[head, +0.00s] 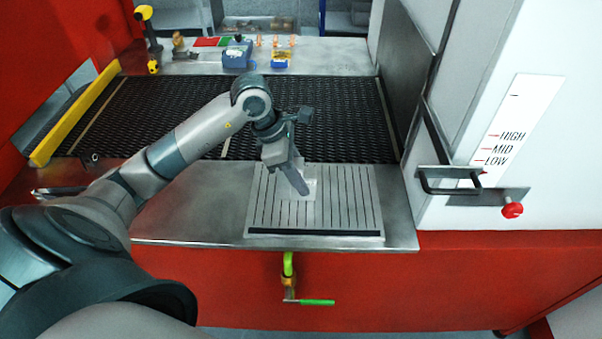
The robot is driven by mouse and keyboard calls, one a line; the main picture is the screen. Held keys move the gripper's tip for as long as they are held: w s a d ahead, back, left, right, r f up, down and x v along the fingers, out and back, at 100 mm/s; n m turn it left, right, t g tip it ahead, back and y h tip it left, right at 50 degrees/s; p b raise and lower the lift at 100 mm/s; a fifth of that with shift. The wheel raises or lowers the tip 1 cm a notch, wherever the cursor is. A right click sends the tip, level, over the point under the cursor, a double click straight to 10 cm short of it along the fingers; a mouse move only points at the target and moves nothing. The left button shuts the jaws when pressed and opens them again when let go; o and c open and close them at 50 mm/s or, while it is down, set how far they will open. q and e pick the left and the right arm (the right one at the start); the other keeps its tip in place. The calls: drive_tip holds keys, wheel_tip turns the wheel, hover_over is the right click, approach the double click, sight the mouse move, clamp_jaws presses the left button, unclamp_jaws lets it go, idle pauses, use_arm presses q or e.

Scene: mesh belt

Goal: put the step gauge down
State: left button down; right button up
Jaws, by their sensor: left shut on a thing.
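My left gripper (294,180) reaches in from the left and points down over a pale slotted plate (358,210) at the front of the metal counter. It is shut on a small light-grey piece, which I take to be the step gauge (312,188). The fingers partly cover this piece, and its steps are too small to make out. It shows against the middle of the slotted plate; I cannot tell whether it touches the plate. My right gripper is not in view.
A black mesh belt (330,125) lies behind the plate, with a yellow rail (75,112) at its left. Small tools and a blue box (237,57) stand on the back shelf. A white cabinet with a handle (450,181) and red knob (512,210) bounds the right.

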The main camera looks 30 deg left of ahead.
use_arm(q)
drive_tip(key=shift+f, duration=0.1)
drive_tip(key=c, duration=1.3)
unclamp_jaws()
drive_tip(key=shift+a+r+b, duration=0.25)
drive_tip(key=shift+r+b, duration=0.15)
drive_tip(key=shift+r, duration=0.15)
drive_tip(key=b+v, duration=0.3)
drive_tip(key=v, duration=0.7)
drive_tip(key=shift+s, duration=0.15)
drive_tip(key=shift+s+a+r+b, duration=0.1)
drive_tip(key=shift+r+b, duration=0.2)
drive_tip(key=shift+r, duration=0.2)
